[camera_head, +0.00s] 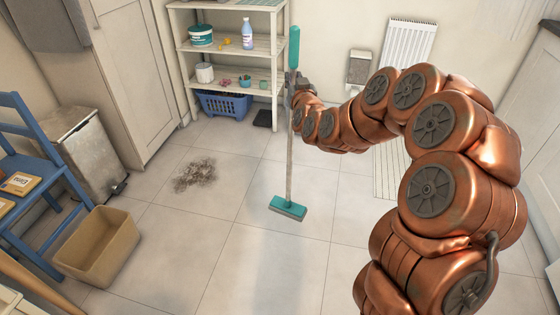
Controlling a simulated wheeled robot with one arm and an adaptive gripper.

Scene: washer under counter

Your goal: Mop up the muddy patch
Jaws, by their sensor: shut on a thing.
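The muddy patch (195,174) is a dark grey-brown smear on the pale floor tiles, left of centre. A mop with a teal handle top, a pale pole (290,165) and a flat teal head (288,208) stands nearly upright. Its head is at the floor, to the right of the patch and nearer to me, apart from it. My gripper (293,88) is shut on the mop pole, just below the teal grip. The fingers are small in view and partly hidden by the pole.
A shelf unit (232,50) with bottles and tubs stands at the back, a blue basket (223,104) at its foot. A tan bin (97,246), a blue chair (25,170) and a metal pedal bin (88,150) stand left. The floor between mop and patch is clear.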

